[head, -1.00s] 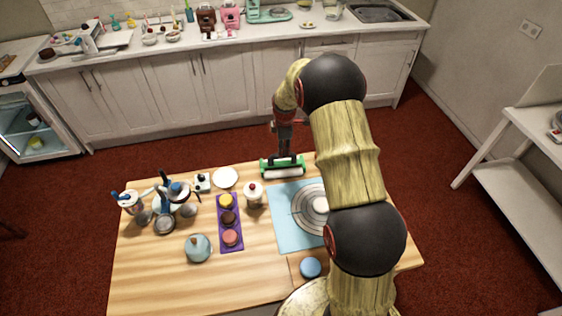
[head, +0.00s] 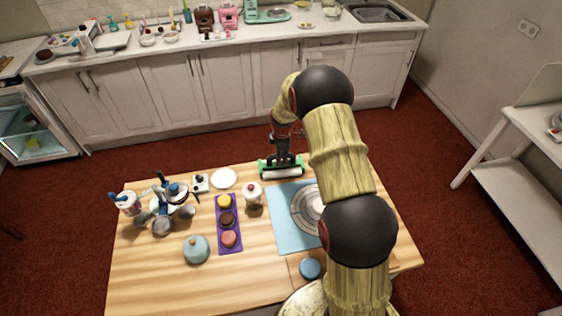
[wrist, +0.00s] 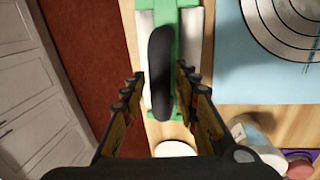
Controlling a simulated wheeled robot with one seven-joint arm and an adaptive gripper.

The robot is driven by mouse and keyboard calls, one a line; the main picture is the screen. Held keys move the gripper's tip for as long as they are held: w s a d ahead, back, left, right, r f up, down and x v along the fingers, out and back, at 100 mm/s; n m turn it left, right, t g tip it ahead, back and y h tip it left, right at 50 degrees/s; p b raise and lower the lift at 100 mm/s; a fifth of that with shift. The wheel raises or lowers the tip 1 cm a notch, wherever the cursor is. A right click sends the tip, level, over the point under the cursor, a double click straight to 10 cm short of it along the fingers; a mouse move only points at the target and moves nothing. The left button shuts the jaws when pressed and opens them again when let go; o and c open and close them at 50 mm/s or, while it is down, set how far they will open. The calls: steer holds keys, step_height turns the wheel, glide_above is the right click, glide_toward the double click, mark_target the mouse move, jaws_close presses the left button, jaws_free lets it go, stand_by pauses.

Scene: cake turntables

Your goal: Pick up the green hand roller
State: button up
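The green hand roller (head: 270,168) lies on the far edge of the wooden table, with a green frame and white roller. In the wrist view its green frame (wrist: 188,45) runs up the picture, with a dark handle lying along it. My gripper (head: 283,158) is just above the roller in the head view. In the wrist view my gripper (wrist: 160,80) is open, with one finger on each side of the dark handle. A gap shows on both sides of the handle, wider on the left. The gripper partly hides the handle in the head view.
A blue mat (head: 287,236) with a grey turntable (head: 306,203) lies to the right. A white lidded jar (head: 252,196) and a white plate (head: 223,179) stand near the roller. A purple tray (head: 234,246) holds cakes. The table's front left is bare.

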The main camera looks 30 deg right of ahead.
steer(key=c, duration=0.6)
jaws_close()
steer(key=shift+r, duration=0.2)
steer(key=shift+r, duration=0.6)
steer(key=s+a+r+p, duration=0.1)
steer(key=s+r, duration=1)
steer(key=s, duration=0.3)
steer(key=shift+a+r+p, duration=0.3)
steer(key=shift+a+p, duration=0.05)
steer(key=shift+p, duration=0.05)
